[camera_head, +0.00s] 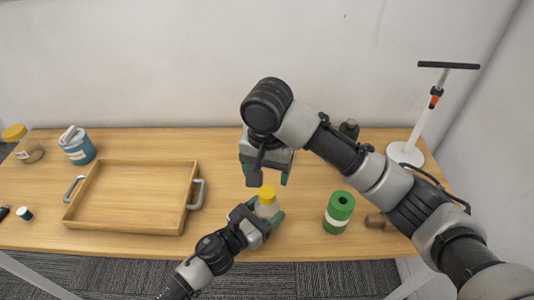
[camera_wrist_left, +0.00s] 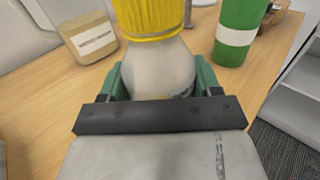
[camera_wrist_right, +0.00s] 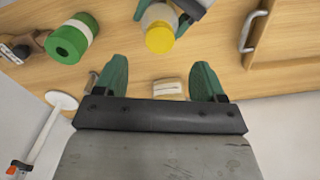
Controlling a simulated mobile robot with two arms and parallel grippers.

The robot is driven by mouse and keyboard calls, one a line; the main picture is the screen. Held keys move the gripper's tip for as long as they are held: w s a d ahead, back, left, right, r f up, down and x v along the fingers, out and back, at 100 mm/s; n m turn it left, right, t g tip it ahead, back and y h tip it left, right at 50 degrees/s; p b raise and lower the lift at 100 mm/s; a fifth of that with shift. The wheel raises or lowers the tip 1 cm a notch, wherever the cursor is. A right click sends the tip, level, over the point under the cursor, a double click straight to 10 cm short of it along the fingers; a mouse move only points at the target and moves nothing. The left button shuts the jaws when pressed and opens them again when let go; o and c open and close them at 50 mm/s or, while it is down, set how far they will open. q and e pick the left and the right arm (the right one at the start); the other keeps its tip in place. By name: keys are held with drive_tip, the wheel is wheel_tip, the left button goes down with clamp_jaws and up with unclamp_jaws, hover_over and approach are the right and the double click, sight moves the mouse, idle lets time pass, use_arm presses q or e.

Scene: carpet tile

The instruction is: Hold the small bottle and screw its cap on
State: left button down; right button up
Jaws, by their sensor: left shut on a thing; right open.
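My left gripper (camera_head: 264,217) is shut around the bottle body, with green fingers on both sides in the left wrist view (camera_wrist_left: 162,80). The cap also shows there (camera_wrist_left: 150,18), over the neck. My right gripper (camera_head: 265,179) is open and empty, just behind and above the cap. In the right wrist view the cap (camera_wrist_right: 159,38) lies beyond the open fingers.
A wooden tray (camera_head: 130,229) with grey handles is to the left. A green cylinder (camera_head: 338,222) with a white band stands right of the bottle. A tan labelled block (camera_wrist_right: 168,88) lies behind it. A white stand (camera_head: 406,153) is at right, a blue tub (camera_head: 79,152) back left.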

wheel_tip(320, 180, up, 5)
idle(0.3)
use_arm(q)
drive_tip(key=shift+c, duration=0.7)
unclamp_jaws()
drive_tip(key=b+v, duration=0.2)
drive_tip(key=v, duration=0.7)
drive_tip(key=shift+s+a+f, duration=0.1)
drive_tip(key=shift+s+a, duration=0.05)
drive_tip(key=shift+a, duration=0.05)
use_arm(e)
wheel_tip(320, 180, down, 2)
drive_tip(key=shift+f, duration=0.15)
use_arm(q)
drive_tip(key=shift+s+a, duration=0.45)
use_arm(e)
drive_tip(key=shift+f, duration=0.1)
